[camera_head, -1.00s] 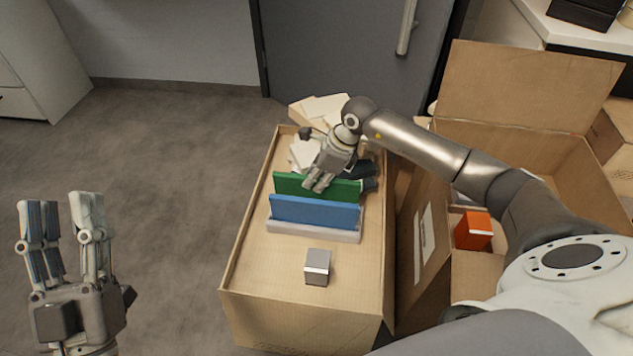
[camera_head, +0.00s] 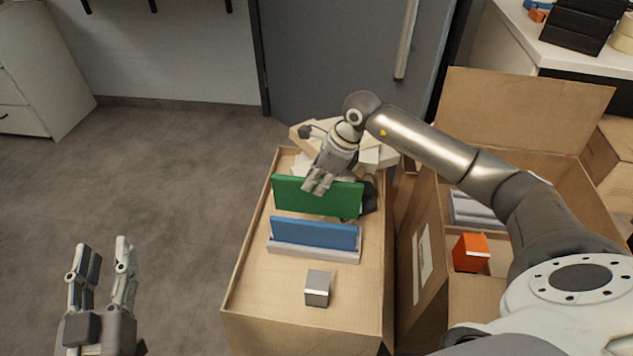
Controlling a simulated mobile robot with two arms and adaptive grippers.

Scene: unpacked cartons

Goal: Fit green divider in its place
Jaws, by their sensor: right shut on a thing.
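The green divider (camera_head: 318,200) is an upright flat panel, held by its top edge in my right gripper (camera_head: 318,184), which is shut on it. It stands just behind the blue divider (camera_head: 312,234). The blue divider stands upright in a pale grey slotted base (camera_head: 290,251) on the carton top. A strip of carton shows between the green panel's lower edge and the blue panel's top. My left gripper (camera_head: 104,258) is open and empty, over the floor at the lower left.
A small grey block (camera_head: 317,291) sits in front of the base on the carton (camera_head: 253,290). White and dark pieces lie behind the green divider. An open carton (camera_head: 525,95) on the right holds an orange box (camera_head: 470,253). The floor at left is clear.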

